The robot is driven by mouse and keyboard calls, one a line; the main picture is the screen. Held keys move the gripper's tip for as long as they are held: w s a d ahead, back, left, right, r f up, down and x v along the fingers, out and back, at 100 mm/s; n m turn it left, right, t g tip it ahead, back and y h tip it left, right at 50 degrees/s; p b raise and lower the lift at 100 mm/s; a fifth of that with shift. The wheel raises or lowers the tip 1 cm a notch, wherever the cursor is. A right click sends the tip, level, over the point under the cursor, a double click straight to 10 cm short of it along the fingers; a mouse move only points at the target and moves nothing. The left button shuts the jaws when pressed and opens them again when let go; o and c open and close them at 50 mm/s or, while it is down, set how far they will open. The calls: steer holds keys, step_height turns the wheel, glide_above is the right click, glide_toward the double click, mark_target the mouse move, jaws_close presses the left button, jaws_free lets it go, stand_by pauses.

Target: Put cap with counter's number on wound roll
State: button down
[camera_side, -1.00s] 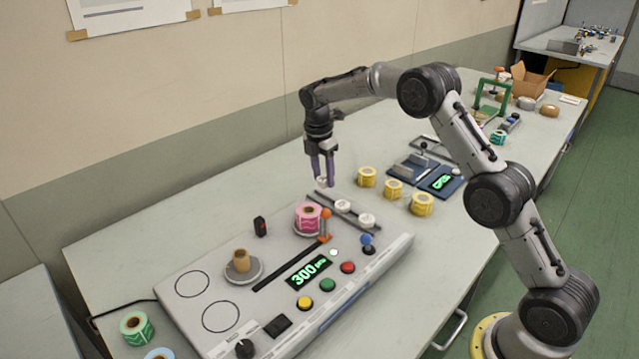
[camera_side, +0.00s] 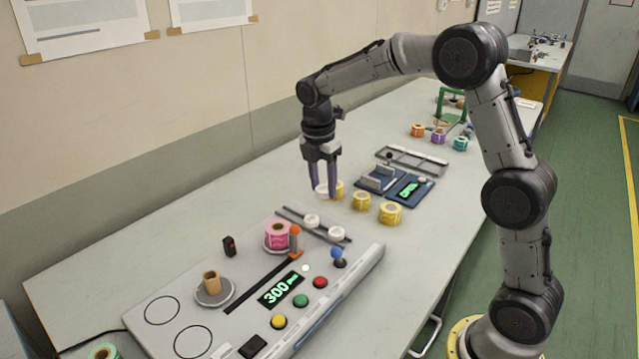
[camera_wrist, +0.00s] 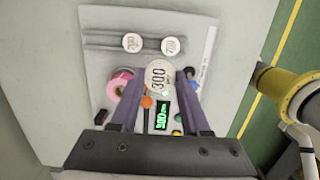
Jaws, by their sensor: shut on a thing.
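My gripper (camera_side: 323,190) is shut on a white round cap (camera_wrist: 159,68) marked 300, held in the air above the table. In the side view the cap shows as a small white disc between the fingertips. The counter display (camera_side: 281,289) reads 300 in green; it also shows in the wrist view (camera_wrist: 162,116). The pink wound roll (camera_side: 277,235) sits on a grey disc on the machine, with no cap visible on it. Two more white caps (camera_side: 312,221) (camera_side: 337,233) lie on the dark rails; their numbers are small, perhaps 200 and 700.
A blue-knobbed lever (camera_side: 337,255) and coloured buttons (camera_side: 320,282) are on the machine's front side. A brown core (camera_side: 211,281) sits on another disc. Yellow rolls (camera_side: 361,200) stand behind the machine.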

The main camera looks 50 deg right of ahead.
steer(key=c, duration=1.1)
jaws_free()
steer(key=c, duration=0.4)
steer(key=shift+w+a+f, duration=0.95)
steer(key=shift+w+a, duration=0.3)
steer(key=shift+w, duration=0.05)
steer(key=shift+w+a+f, duration=1)
steer(key=shift+w+a, duration=0.3)
steer(key=shift+w+a+f, duration=0.95)
steer(key=shift+w+a, duration=0.3)
steer(key=shift+w, duration=0.05)
